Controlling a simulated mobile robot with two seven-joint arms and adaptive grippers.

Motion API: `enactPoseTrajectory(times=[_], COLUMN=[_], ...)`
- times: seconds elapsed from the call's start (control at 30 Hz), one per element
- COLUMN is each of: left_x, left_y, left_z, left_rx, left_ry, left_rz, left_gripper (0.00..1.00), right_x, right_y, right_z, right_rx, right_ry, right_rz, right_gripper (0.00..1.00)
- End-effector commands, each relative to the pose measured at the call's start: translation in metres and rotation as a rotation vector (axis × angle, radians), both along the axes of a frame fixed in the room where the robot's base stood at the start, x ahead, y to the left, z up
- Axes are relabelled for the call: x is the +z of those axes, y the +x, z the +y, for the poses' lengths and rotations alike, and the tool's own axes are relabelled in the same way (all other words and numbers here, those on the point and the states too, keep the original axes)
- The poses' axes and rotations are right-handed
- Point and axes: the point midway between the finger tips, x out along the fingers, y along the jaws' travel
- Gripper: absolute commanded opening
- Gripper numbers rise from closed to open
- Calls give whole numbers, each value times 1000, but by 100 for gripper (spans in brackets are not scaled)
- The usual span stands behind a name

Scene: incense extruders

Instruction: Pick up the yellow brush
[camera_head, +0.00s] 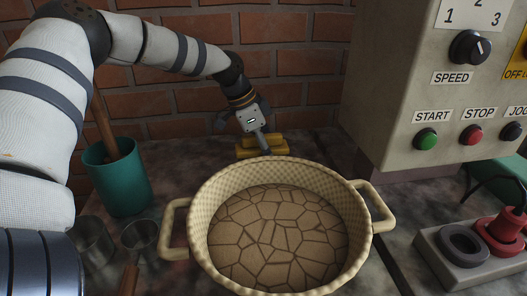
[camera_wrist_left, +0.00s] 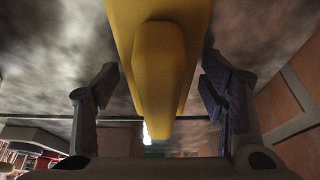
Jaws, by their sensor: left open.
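The yellow brush (camera_head: 272,146) lies on the dark worktop behind the basket, near the brick wall. My left gripper (camera_head: 254,132) is right at it, reaching down from above, and covers part of it in the head view. In the left wrist view, the yellow brush (camera_wrist_left: 160,60) runs between the two spread fingers, with a visible gap on each side. The left gripper (camera_wrist_left: 160,85) is open. The bristles cannot be made out. My right gripper is not in view.
A cream two-handled basket (camera_head: 202,190) stands in front of the brush. A teal cup (camera_head: 121,187) with a wooden handle in it and metal scoops (camera_head: 139,235) are at left. A control box (camera_head: 420,70) and a grey tray (camera_head: 440,259) are at right.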

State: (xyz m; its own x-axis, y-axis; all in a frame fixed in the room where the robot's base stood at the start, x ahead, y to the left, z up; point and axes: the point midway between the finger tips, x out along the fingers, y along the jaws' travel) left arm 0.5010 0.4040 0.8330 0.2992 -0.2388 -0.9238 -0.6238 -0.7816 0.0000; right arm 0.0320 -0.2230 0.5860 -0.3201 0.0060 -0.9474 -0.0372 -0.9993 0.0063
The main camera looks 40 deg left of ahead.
Motion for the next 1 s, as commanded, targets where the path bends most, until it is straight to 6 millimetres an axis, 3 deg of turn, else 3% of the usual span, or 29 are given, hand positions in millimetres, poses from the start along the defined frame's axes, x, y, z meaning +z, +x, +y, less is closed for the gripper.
enactPoseTrajectory(times=[0.03,0.27,0.53,0.67,0.8,1.0], left_x=[2,2,3,13,44,105], left_y=[0,0,0,0,0,-13], left_z=[0,0,0,0,-4,-50], left_rx=[-1,-1,-1,-1,-4,-6], left_ry=[0,0,0,2,1,4], left_rz=[-2,-2,-2,-4,-10,-18], left_gripper=[63,11,10,10,10,10], right_x=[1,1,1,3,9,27], right_y=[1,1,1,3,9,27], right_z=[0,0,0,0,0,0], right_rx=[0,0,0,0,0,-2], right_ry=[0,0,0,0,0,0], right_rz=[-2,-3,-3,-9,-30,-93], right_gripper=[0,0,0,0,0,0])
